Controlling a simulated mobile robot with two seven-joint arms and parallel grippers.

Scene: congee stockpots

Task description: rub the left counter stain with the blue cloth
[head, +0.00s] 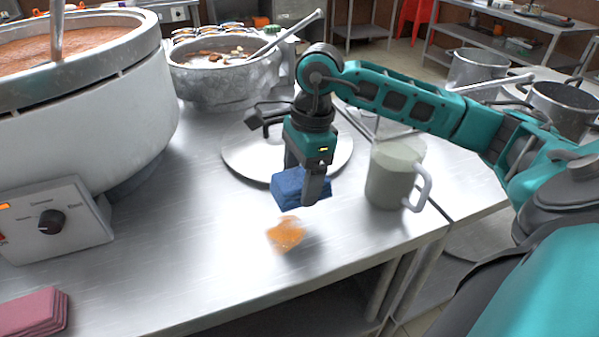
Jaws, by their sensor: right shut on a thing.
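My right gripper (305,190) points down over the steel counter (180,270) and is shut on the folded blue cloth (287,188). The cloth is just behind an orange stain (286,235) near the counter's front edge. The stain lies in the open and the cloth does not cover it in this view; whether the cloth touches the counter I cannot tell. My left gripper is not in view.
A grey-green mug (391,175) stands right of the cloth. A round lid (243,150) lies behind the gripper. A large pot (90,120) with a control box (52,222) fills the left. Folded pink cloths (35,312) lie front left. A stockpot (225,82) stands behind.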

